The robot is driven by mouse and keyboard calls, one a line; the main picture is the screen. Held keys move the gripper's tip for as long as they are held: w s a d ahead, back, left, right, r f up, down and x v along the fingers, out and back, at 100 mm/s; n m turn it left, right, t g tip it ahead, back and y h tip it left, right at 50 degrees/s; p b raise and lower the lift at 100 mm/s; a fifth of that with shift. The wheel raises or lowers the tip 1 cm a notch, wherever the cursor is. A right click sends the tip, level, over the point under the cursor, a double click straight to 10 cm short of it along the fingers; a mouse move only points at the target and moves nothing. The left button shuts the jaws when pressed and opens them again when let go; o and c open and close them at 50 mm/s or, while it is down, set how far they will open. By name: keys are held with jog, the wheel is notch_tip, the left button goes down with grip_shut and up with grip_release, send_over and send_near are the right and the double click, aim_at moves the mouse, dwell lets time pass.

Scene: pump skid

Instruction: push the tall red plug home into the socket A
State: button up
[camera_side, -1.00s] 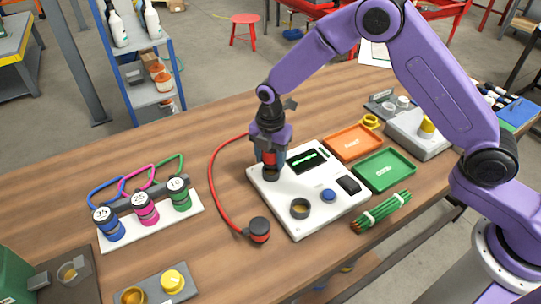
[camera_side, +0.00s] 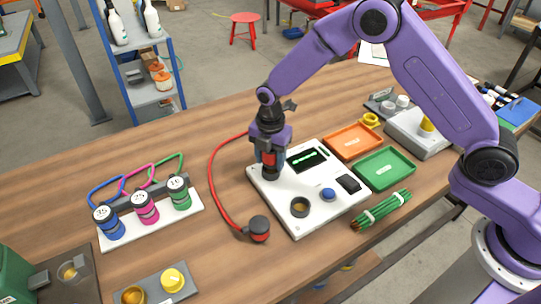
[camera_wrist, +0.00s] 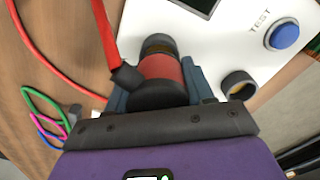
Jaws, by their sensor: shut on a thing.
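The tall red plug (camera_side: 268,159) is held upright between the fingers of my gripper (camera_side: 270,163), above the left rear of the white panel (camera_side: 318,221). In the wrist view the plug (camera_wrist: 162,74) has a red body, a black end and a red cable at its side. A dark round socket (camera_side: 271,175) is right under it in the side view; its rim (camera_wrist: 157,42) shows past the plug in the wrist view. How deep the plug sits in it I cannot tell. A second, empty round socket (camera_side: 300,207) is nearer the front. Socket lettering is not readable.
The red cable (camera_side: 212,179) loops left to a black-and-red end piece (camera_side: 259,229) on the table. The panel also bears a display (camera_side: 307,159), a blue button (camera_side: 328,194) and a black switch (camera_side: 348,184). Orange (camera_side: 353,142) and green trays (camera_side: 385,169) stand right.

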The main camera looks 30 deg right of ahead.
jog(key=shift+f, duration=0.7)
dwell(0.3)
jog(key=o, duration=1.3)
jog(key=shift+c, duration=0.2)
notch_tip(320, 180, up, 17)
jog(key=shift+r, duration=0.2)
